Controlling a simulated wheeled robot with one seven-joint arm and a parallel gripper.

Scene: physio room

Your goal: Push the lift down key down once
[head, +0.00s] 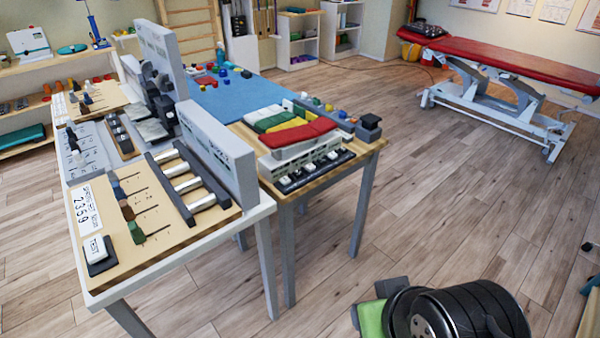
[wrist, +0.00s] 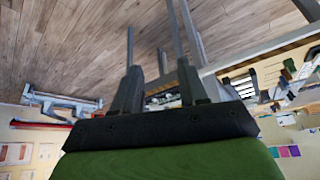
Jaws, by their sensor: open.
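No key can be read as the lift down key at this size. A white key on a dark base (head: 97,248) lies at the near left corner of the near table. A row of several white-topped keys (head: 310,170) lines the front of the right-hand table. My gripper (head: 372,301) is at the bottom of the head view, low over the floor and well apart from both tables. In the wrist view its two dark fingers (wrist: 158,88) stand apart with nothing between them, beyond a green body.
The near table (head: 258,211) carries upright grey panels (head: 215,150), bars and sliding knobs. The right-hand table (head: 372,152) holds coloured folded cloths (head: 290,128). A red treatment couch (head: 500,68) stands at the back right. The wooden floor between is clear.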

